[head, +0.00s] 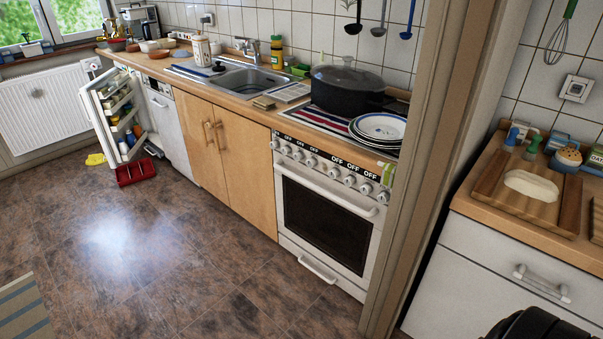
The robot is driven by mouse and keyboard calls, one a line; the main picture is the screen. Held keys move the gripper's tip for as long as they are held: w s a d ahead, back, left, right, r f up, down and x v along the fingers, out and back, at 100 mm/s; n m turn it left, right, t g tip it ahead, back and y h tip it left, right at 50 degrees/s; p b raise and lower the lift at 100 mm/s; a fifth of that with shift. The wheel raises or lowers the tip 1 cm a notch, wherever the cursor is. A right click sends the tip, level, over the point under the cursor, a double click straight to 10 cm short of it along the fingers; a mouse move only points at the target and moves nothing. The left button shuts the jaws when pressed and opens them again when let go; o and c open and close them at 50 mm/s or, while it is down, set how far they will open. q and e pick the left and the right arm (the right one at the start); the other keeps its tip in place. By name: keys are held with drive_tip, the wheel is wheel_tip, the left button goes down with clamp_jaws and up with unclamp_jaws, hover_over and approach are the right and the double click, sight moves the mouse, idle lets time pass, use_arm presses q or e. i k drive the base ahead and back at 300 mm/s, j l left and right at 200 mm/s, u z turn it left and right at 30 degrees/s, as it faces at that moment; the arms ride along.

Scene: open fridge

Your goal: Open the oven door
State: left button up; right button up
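The oven (277,165) is a white unit under the counter, right of the wooden cabinet. Its oven door (296,225) is shut, with a dark glass window (328,226). A white bar handle (325,190) runs along the top of the door, below a row of knobs (331,169). A lower drawer handle (318,269) sits near the floor. Neither of my grippers shows in the head view. A black part at the bottom right edge is cut off, and I cannot tell what it is.
A black pot (347,90) and stacked plates (378,129) stand above the oven. A wooden door frame (418,165) rises close at its right. A small fridge door (102,115) stands open at far left, by a red tray (136,173). The floor (215,270) before the oven is clear.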

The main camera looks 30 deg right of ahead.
sight(330, 220)
drive_tip(key=i+z, duration=0.4)
drive_tip(key=i+j+z, duration=0.25)
drive_tip(key=i+z, duration=0.15)
drive_tip(key=i+j+z, duration=0.35)
